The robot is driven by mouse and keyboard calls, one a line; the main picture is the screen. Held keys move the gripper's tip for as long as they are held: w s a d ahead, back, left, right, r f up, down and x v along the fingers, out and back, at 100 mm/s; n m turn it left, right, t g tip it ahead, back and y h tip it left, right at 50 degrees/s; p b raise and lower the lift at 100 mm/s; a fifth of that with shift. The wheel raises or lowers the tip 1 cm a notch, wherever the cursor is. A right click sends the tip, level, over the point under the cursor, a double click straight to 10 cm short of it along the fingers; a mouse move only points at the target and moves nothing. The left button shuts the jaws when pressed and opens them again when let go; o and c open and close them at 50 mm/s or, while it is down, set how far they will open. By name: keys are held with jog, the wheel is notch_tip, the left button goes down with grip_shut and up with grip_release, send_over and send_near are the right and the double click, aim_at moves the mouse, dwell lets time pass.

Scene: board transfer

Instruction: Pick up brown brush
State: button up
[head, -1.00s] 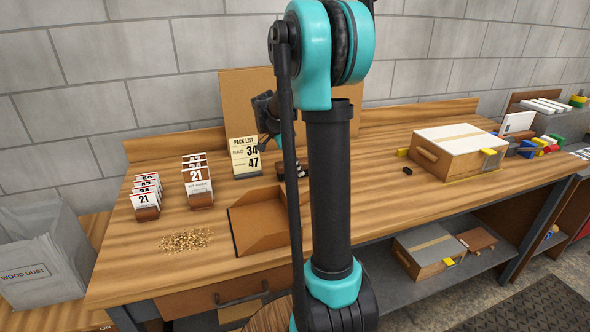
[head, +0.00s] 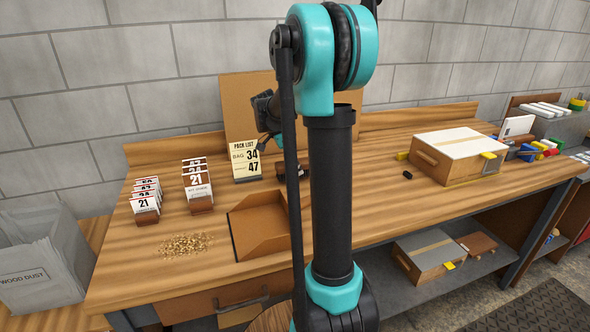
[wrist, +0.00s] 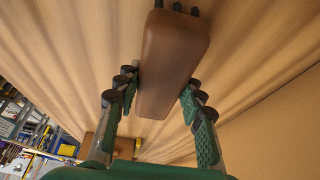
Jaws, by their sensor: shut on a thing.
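The brown brush is a rounded brown block (wrist: 172,62) with dark tips at its far end, between my fingers in the wrist view. My gripper (wrist: 158,88) has its two green-padded fingers on either side of it and is shut on it. In the head view, my arm hides most of the gripper. A dark brown piece (head: 294,171), probably the brush, shows beside the arm near the pack list card (head: 245,160). I cannot tell whether the brush touches the bench.
An open brown dustpan-like tray (head: 262,228) and wood shavings (head: 186,245) lie on the bench (head: 350,228). Number-card stands (head: 146,200) are at left, a lidded wooden box (head: 456,155) at right. A wood dust bin (head: 38,255) stands at the left end.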

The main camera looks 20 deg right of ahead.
notch_tip(320, 180, up, 19)
dwell(0.4)
jog(key=o, duration=0.7)
jog(key=c, duration=0.4)
jog(key=shift+c, duration=0.2)
